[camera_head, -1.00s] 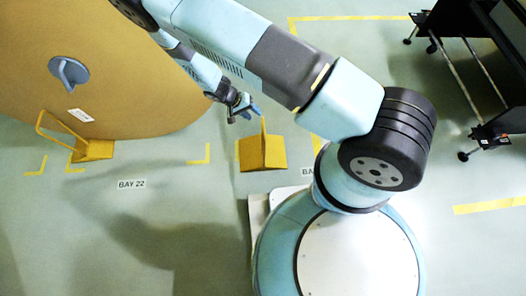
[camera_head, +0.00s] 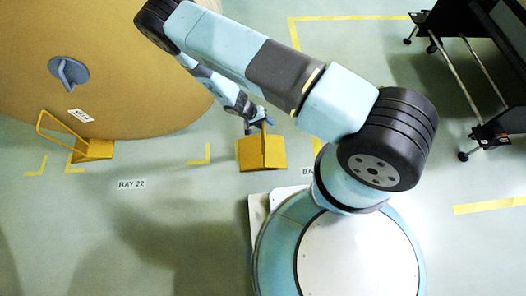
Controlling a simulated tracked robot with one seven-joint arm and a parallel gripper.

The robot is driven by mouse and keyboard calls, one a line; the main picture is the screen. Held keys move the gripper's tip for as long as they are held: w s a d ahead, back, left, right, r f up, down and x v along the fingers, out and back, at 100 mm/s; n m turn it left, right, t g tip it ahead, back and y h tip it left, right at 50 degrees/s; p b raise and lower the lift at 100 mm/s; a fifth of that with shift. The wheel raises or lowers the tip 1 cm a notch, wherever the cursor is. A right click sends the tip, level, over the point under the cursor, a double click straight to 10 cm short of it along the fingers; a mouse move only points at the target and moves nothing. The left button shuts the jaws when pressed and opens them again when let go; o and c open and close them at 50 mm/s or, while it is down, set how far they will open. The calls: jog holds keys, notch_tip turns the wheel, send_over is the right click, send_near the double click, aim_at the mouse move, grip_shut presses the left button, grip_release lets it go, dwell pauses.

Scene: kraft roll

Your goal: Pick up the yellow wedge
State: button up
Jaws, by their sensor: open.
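A yellow wedge (camera_head: 262,157) sits on the floor left of my base, with a thin upright part rising from its middle. My gripper (camera_head: 259,122) is open and hangs at the top of that upright part. Its fingertips overlap the top in this view, and I cannot tell whether they are around it or only above it. A second yellow wedge (camera_head: 95,150) with a tall loop handle sits at the lower edge of the big brown roll on the left.
The big brown kraft roll (camera_head: 150,100) with a grey hub fills the upper left. A black wheeled rack (camera_head: 492,60) stands at the upper right. Yellow floor marks and a "BAY 22" label (camera_head: 131,184) lie on the green floor, which is clear at the lower left.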

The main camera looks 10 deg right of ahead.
jog(key=shift+c, duration=0.3)
grip_shut()
dwell(1.1)
